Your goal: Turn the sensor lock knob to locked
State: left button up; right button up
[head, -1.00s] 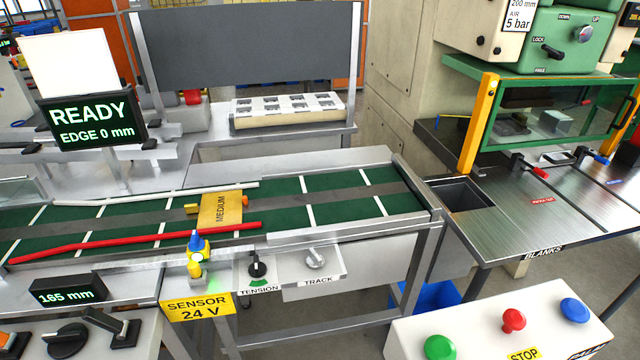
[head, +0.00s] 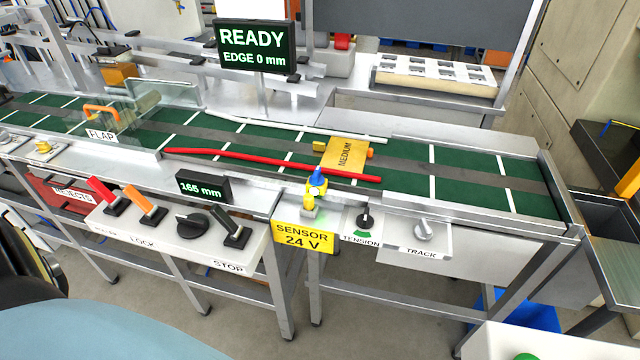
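A yellow sensor (head: 309,202) with a blue knob (head: 317,178) on top stands at the conveyor's front rail, above a yellow plate (head: 303,237) reading SENSOR 24 V. A small green light shows by its foot. Left of it, a white control panel (head: 165,240) carries a round black knob (head: 192,224) and a LOCK label near an orange lever. No label in view reads sensor lock, and I cannot tell any knob's locked position. Neither of my grippers is in view.
A green conveyor (head: 400,163) carries a red rail (head: 270,163) and a yellow MEDIUM block (head: 345,154). TENSION (head: 365,220) and TRACK (head: 423,230) knobs sit right of the sensor. Displays read READY (head: 255,46) and 165 mm (head: 203,187). Floor shows in front of the conveyor.

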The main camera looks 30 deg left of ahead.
aim_at(316, 179)
jog(key=u, duration=0.2)
jog(key=k, duration=0.3)
jog(key=u, duration=2.5)
jog(key=i, duration=0.15)
jog(key=z, duration=1.25)
jog(key=i, duration=0.8)
jog(key=z, duration=0.3)
